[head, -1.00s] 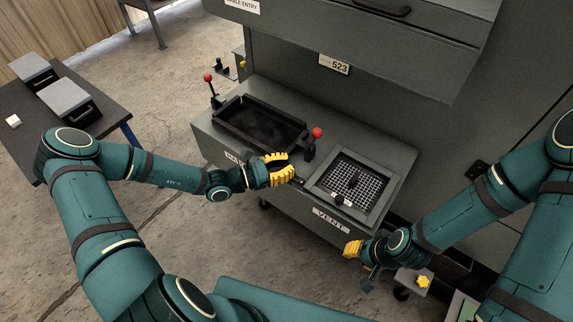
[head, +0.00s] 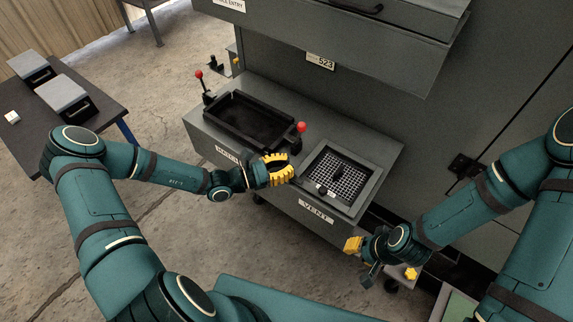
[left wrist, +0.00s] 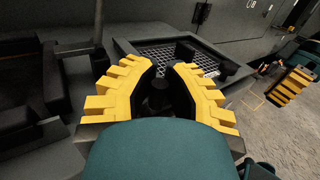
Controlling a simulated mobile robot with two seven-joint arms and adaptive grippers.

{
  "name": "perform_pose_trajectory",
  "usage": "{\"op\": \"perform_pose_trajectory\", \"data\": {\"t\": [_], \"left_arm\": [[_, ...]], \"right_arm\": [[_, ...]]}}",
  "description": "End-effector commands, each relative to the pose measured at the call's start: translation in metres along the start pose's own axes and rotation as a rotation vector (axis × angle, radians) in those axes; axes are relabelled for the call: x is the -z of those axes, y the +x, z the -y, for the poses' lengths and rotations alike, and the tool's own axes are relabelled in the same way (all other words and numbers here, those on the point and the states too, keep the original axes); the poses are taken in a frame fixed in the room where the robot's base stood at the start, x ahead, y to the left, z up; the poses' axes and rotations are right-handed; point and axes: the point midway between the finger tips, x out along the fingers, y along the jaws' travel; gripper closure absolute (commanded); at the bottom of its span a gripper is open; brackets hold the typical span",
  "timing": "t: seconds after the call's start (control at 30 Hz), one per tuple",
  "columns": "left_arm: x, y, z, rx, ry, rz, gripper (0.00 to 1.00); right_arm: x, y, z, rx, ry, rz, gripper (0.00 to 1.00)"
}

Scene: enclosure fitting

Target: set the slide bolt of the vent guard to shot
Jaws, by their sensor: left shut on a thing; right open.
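The vent guard (head: 338,178) is a mesh panel in a dark frame on the grey ledge, above the VENT label; it also shows in the left wrist view (left wrist: 172,56). It has a dark handle in its middle and a dark knob (head: 322,189) at its front. My left gripper (head: 284,170) is at the guard's left front edge. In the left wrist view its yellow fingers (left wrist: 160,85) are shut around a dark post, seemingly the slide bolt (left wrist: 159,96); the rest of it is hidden. My right gripper (head: 362,258) is open and empty in front of the ledge.
Left of the guard are a black tray (head: 250,120) and two levers with red balls, one (head: 301,127) close behind my left gripper. A large grey cabinet (head: 440,150) stands behind. A dark table (head: 60,115) with grey boxes is at far left.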

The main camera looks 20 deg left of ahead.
Motion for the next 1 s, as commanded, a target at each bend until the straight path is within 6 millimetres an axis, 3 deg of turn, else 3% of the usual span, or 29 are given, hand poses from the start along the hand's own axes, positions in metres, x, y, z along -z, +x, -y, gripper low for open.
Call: {"op": "perform_pose_trajectory", "data": {"t": [0.13,0.17,0.2,0.5,0.63,1.0], "left_arm": [[0.002,0.001,0.005,0.010,-0.007,-0.002,1.00],[0.002,0.001,0.005,0.010,-0.007,-0.002,0.78],[0.002,0.001,0.005,0.010,-0.007,-0.002,0.71],[0.001,-0.001,0.003,0.006,-0.004,-0.001,0.71],[0.001,-0.010,0.002,0.004,-0.003,-0.003,0.71],[0.001,-0.081,0.002,0.004,-0.003,-0.004,0.71]], "right_arm": [[0.000,0.000,0.000,0.000,-0.001,0.000,0.66],[0.000,0.000,0.000,0.000,-0.001,0.000,0.66],[0.000,0.000,0.000,0.000,-0.001,0.000,0.66],[0.000,0.000,0.000,0.000,-0.001,0.000,0.66],[0.000,0.000,0.000,0.000,-0.001,0.000,0.66],[0.000,0.000,0.000,0.000,0.000,0.000,0.66]]}}
